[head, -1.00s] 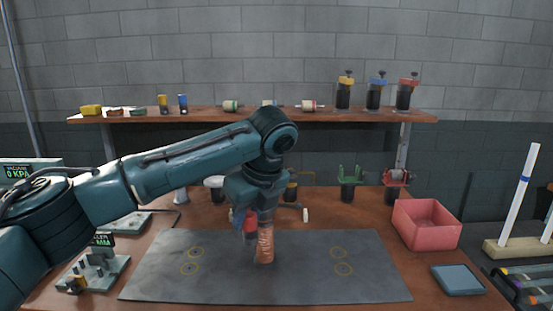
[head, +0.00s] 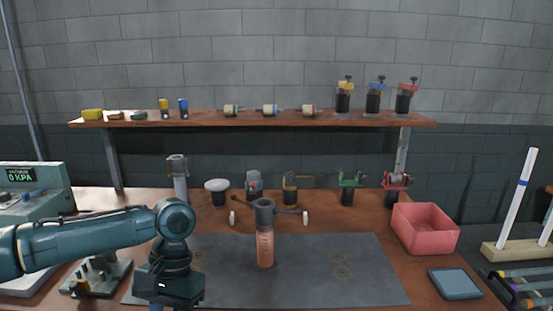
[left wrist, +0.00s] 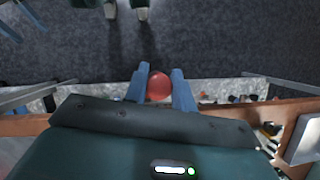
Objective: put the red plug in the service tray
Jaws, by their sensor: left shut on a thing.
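The red plug (left wrist: 159,87) shows as a round red end between the blue fingers of my left gripper (left wrist: 160,90) in the left wrist view. The fingers are shut on it. In the head view my left gripper's wrist (head: 170,285) hangs at the lower left, over the front left of the grey mat; its fingertips and the plug are cut off by the bottom edge. No tray is labelled as the service tray. A pink open bin (head: 425,241) stands at the right, and a flat blue-grey slab (head: 456,284) lies in front of it. My right gripper is not in view.
An upright tube with an orange-brown body (head: 265,248) stands on the grey mat (head: 330,285). Several stands and clamps line the back of the bench, below a shelf (head: 210,119) with small parts. A pressure box (head: 40,185) is at the left. The mat's right half is clear.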

